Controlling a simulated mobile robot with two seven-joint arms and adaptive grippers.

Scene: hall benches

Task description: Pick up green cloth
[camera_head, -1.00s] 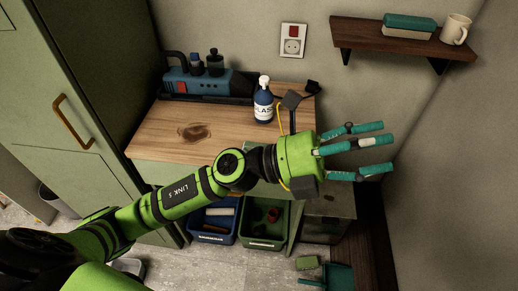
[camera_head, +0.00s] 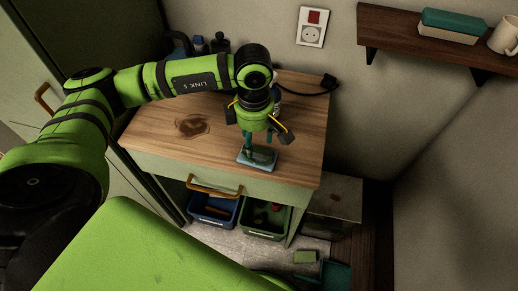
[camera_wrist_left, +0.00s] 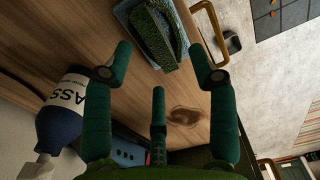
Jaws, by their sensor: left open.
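A green, speckled, soft-looking piece, apparently the green cloth (camera_wrist_left: 155,36), lies on a pale blue tray-like thing (camera_wrist_left: 127,8) in the left wrist view. In the head view the pale blue thing (camera_head: 262,166) sits near the front edge of the wooden top, partly covered by my fingers. My left gripper (camera_head: 257,146) points down over it, fingers spread. In the left wrist view the open fingers (camera_wrist_left: 160,75) have the cloth ahead of them, with nothing held. Whether a finger touches it cannot be told. My right gripper is not in view.
The wooden worktop (camera_head: 155,139) has a dark stain (camera_head: 192,126). A blue-and-white bottle (camera_wrist_left: 66,105) stands beside my fingers in the wrist view. A gold drawer handle (camera_head: 214,188) projects below the front edge. Blue (camera_head: 213,221) and green (camera_head: 279,228) crates stand beneath. A shelf (camera_head: 395,31) is at right.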

